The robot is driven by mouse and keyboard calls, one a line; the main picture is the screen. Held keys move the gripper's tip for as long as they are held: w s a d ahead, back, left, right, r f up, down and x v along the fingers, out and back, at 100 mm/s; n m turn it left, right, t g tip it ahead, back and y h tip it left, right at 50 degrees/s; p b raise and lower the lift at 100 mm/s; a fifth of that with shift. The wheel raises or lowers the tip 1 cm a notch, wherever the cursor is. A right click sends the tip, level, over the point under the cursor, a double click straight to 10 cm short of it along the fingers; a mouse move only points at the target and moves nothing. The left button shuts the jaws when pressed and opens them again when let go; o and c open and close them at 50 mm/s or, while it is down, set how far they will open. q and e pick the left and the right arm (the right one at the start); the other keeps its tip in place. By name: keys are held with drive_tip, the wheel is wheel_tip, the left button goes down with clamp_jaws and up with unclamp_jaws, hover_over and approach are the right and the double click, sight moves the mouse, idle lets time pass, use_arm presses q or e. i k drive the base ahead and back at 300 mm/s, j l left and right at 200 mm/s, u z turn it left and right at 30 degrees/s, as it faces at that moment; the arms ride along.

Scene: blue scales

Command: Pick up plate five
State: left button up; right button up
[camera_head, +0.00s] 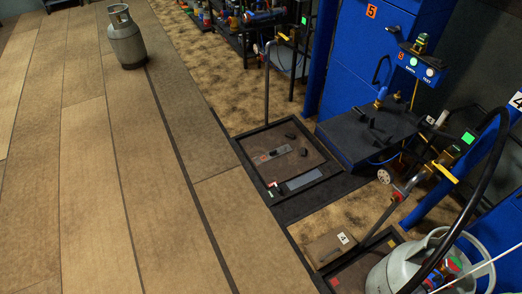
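The number 5 shows on a blue cabinet (350,60) and on a small blue box with buttons (417,65) in front of it. I cannot make out a plate marked 5. At the cabinet's foot is a dark block with a flat top (365,138). A brown plate-like box (331,246) with a white label reading 4 lies lower right. Neither of my grippers is in view.
A dark-framed square platform (240,150) holds a few small parts. A grey gas cylinder (126,40) stands on the plank floor at the upper left. A second cylinder (405,268) with a hose is at the lower right. The left floor is clear.

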sight(269, 156)
drive_tip(key=i+j+u, duration=0.25)
drive_tip(key=i, duration=0.2)
drive_tip(key=i+j+u, duration=0.25)
drive_tip(key=i, duration=0.2)
drive_tip(key=i+j+u, duration=0.1)
drive_tip(key=i+u, duration=0.2)
drive_tip(key=i, duration=0.15)
